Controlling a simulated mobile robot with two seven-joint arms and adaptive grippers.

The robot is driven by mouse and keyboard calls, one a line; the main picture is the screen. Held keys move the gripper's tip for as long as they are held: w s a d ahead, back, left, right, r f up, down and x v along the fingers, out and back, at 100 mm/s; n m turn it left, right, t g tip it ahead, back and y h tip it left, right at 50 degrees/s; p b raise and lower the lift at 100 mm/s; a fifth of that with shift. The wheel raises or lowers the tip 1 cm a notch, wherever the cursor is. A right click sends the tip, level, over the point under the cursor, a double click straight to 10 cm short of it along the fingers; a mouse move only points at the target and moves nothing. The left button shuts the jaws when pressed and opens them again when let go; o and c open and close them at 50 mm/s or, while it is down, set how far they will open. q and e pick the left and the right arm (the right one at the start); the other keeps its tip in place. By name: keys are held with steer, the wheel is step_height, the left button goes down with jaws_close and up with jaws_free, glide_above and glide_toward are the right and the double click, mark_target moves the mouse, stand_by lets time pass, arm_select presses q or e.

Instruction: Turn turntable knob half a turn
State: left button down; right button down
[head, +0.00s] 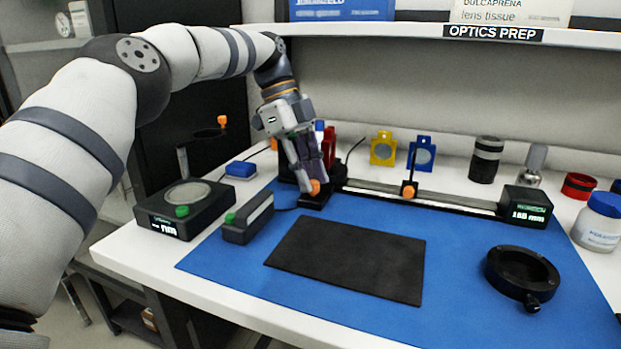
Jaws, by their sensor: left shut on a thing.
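My left arm reaches over from the left, and my left gripper (312,182) points down at the left end of the optical rail. It is shut on an orange knob (316,188), partly hidden by the fingers. The knob sits above a small black block (314,202) at the front of a dark base (339,174), which I take to be the turntable. The gripper hides much of this base. My right gripper is not in view.
A rail (450,200) runs right to a black display box (526,206). A red mount (329,145) stands close behind the gripper. Left are a grey-black box (248,222) and a black instrument (160,222). A black mat (350,258) and black ring (522,272) lie in front.

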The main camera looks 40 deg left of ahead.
arm_select(q)
steer(key=shift+m, duration=0.5)
steer(key=c, duration=1.4)
jaws_free()
